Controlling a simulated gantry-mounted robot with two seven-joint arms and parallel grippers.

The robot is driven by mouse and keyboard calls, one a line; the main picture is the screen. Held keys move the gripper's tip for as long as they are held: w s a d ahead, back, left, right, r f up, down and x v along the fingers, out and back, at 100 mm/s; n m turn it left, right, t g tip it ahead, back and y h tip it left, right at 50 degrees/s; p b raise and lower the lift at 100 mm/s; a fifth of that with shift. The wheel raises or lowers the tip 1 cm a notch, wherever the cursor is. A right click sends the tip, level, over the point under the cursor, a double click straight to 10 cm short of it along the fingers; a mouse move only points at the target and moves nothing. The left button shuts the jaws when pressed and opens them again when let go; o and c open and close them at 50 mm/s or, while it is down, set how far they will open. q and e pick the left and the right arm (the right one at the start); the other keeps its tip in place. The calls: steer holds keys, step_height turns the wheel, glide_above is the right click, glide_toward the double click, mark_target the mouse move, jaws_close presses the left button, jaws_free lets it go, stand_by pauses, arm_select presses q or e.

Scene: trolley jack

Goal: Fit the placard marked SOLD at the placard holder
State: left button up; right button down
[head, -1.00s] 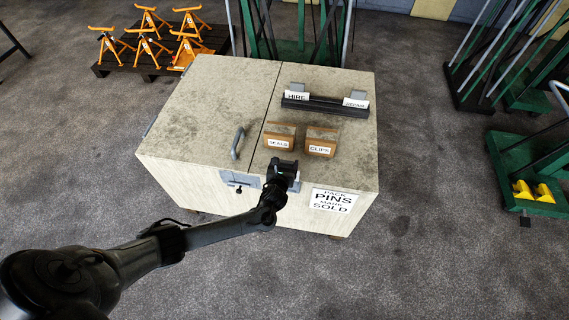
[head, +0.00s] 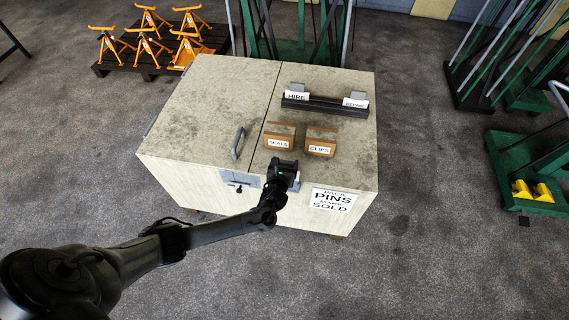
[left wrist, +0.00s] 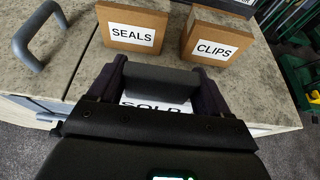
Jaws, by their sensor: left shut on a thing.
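My left gripper (head: 284,172) is over the front edge of the chest top. In the left wrist view it (left wrist: 158,84) is shut on the grey upper part of the SOLD placard (left wrist: 158,103). Only part of the placard's white face and lettering shows below the grey part; the rest is hidden. The placard holder (head: 325,107) is a long dark rail toward the back of the chest top. A HIRE placard (head: 297,97) is at its left end and a REPAIR placard (head: 356,103) at its right end, with a gap between. My right gripper is not in view.
A SEALS box (head: 279,142) and a CLIPS box (head: 320,148) stand between my gripper and the holder. A grey handle (head: 238,143) rises from the chest top (head: 205,105) at left.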

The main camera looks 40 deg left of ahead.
arm_select(q)
steer(key=shift+f+b, duration=1.35)
steer(key=shift+f, duration=0.7)
steer(key=shift+f+b, duration=0.6)
steer(key=shift+f, duration=0.25)
steer(key=shift+f+b, duration=0.7)
steer(key=shift+f, duration=0.35)
steer(key=shift+f+b, duration=0.5)
steer(key=shift+f, duration=0.15)
steer(key=o, duration=1)
steer(key=shift+c, duration=0.2)
steer(key=shift+r, duration=0.1)
steer(key=p+v, duration=0.4)
steer(key=v, duration=0.6)
steer(key=shift+s+d, duration=0.2)
steer(key=shift+s, duration=0.1)
